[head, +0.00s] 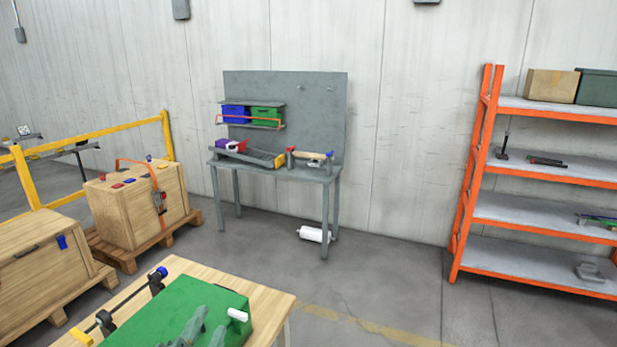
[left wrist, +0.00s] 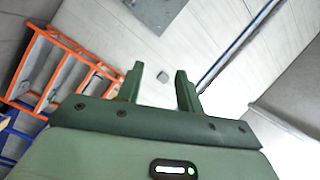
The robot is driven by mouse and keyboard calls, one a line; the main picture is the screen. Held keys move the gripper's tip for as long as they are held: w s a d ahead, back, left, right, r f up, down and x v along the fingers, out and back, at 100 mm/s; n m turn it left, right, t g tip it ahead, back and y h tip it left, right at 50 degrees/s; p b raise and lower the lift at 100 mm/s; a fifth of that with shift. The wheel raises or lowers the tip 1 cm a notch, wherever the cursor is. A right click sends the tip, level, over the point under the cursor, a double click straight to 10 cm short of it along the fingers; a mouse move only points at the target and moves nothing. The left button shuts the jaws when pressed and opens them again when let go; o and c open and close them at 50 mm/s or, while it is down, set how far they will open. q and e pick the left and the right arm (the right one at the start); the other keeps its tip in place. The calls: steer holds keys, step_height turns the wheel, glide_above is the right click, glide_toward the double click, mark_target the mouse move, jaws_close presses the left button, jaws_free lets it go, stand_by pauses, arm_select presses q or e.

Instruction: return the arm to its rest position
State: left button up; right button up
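My left gripper (head: 207,325) shows at the bottom edge of the head view, in front of the green mat on the wooden table. Only its grey-green fingertips show there. In the left wrist view its two fingers (left wrist: 160,80) stand apart with nothing between them, so it is open and empty. Behind them are the pale wall and an orange shelf. The rest of my left arm is hidden below the frame. My right gripper shows in neither view.
A grey workbench (head: 300,172), orange shelf (head: 470,180), and wooden crates (head: 122,208) stand beyond. Open floor lies between.

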arm_select(q)
steer(key=s+a+f+n+g+y, duration=0.55)
steer(key=s+a+f+g, duration=0.65)
steer(key=s+f, duration=0.5)
steer(key=s+d+f+g+h+b, duration=0.1)
steer(key=s+d+f+h+b, duration=0.15)
steer(key=f, duration=1.35)
steer(key=s+d+f+g+h+b, duration=0.1)
steer(key=s+f+b, duration=0.15)
steer(key=f, duration=1.25)
steer(key=s+f+n+g+h+b, duration=0.1)
steer(key=s+f+n+g+b, duration=0.1)
steer(key=s+f, duration=1.5)
steer(key=shift+s+a+n+g+b, duration=0.25)
steer(key=shift+s+n+g+b, duration=0.2)
steer(key=shift+s+n, duration=0.4)
